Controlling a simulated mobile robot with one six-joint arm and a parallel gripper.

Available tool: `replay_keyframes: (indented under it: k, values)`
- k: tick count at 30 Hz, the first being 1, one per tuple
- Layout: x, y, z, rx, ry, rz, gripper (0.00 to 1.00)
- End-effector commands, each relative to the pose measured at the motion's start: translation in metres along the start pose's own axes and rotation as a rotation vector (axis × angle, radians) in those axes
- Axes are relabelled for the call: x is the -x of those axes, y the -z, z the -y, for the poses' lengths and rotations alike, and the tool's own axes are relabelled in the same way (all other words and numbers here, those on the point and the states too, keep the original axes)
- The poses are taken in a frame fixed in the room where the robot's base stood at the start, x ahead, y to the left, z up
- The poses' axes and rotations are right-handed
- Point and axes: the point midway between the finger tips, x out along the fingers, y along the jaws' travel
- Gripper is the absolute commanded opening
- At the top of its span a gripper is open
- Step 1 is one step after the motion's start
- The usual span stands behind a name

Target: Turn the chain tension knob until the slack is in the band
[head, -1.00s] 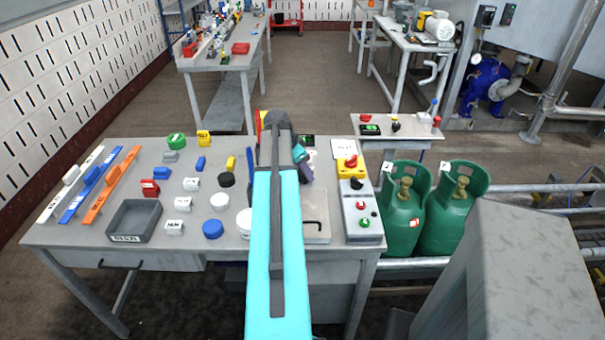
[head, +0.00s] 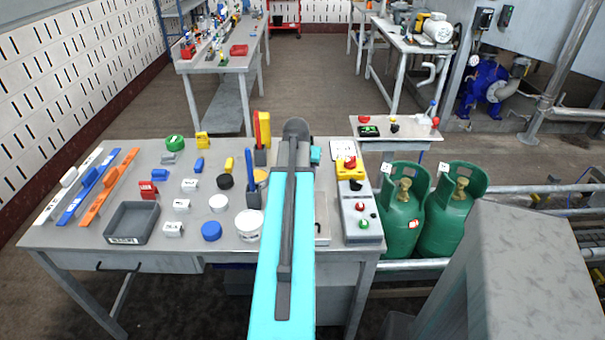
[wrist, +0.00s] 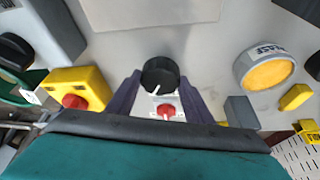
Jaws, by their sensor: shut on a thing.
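A round black knob (wrist: 160,75) with a white pointer line shows in the middle of the wrist view. The two dark fingers of my gripper (wrist: 160,90) reach to either side of it, and my gripper is shut on it. A smaller red knob (wrist: 166,111) on a white plate sits just beside it, between the fingers lower in the picture. In the head view my arm covers the black knob and the fingers. I cannot make out a chain or a slack band in either view.
A yellow box with a red button (wrist: 78,92) stands left of my fingers; it also shows in the head view (head: 346,166). A white tub with yellow contents (wrist: 272,72) and a grey block (wrist: 241,112) are on the right. The grey tray (head: 131,223) is at the table's left.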

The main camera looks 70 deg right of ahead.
Motion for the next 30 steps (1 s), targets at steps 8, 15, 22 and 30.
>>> replay_keyframes:
  k: [8, 15, 22, 30]
  values:
    - [-0.0012, -0.0037, -0.0071, 0.187, 0.069, 0.012, 0.24]
    - [-0.0017, -0.0029, -0.0088, 0.351, 0.136, 0.013, 0.24]
    - [-0.0024, -0.0017, -0.0102, 0.509, 0.202, 0.013, 0.24]
    - [-0.0032, 0.0, -0.0114, 0.697, 0.281, 0.013, 0.24]
